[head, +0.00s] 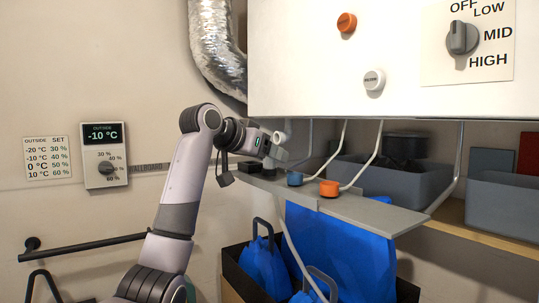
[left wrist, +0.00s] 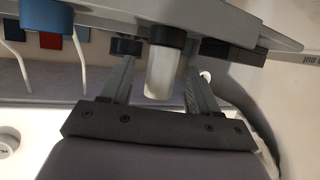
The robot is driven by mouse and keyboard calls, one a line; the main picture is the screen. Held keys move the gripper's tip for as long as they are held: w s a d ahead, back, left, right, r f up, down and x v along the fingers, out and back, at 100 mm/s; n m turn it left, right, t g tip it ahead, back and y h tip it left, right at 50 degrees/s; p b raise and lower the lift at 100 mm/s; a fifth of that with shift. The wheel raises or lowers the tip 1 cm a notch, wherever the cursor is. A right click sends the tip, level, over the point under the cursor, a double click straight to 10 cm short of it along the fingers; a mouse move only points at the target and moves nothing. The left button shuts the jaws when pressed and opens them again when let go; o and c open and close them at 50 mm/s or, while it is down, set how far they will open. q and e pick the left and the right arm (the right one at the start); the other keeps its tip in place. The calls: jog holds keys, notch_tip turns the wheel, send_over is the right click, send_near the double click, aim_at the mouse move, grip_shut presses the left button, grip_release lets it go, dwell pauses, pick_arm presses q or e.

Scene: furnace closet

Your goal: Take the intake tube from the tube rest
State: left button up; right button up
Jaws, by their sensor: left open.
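In the head view my left gripper (head: 276,147) is at the left end of a grey ledge (head: 365,211), beside a small pale tube end (head: 287,130). Dark blocks (head: 249,167) on the ledge below may be the tube rest; I cannot tell for sure. My right gripper is out of view.
The white cabinet (head: 390,70) hangs above. Grey bins (head: 405,183) are behind. A silver duct (head: 215,45) runs down the wall.

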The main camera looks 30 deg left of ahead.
pick_arm(q)
jog(key=shift+w+d+f, duration=0.1)
jog(key=shift+w+f, duration=0.05)
jog(key=shift+w, duration=0.2)
jog(key=c, duration=1)
jog(key=shift+c, duration=0.2)
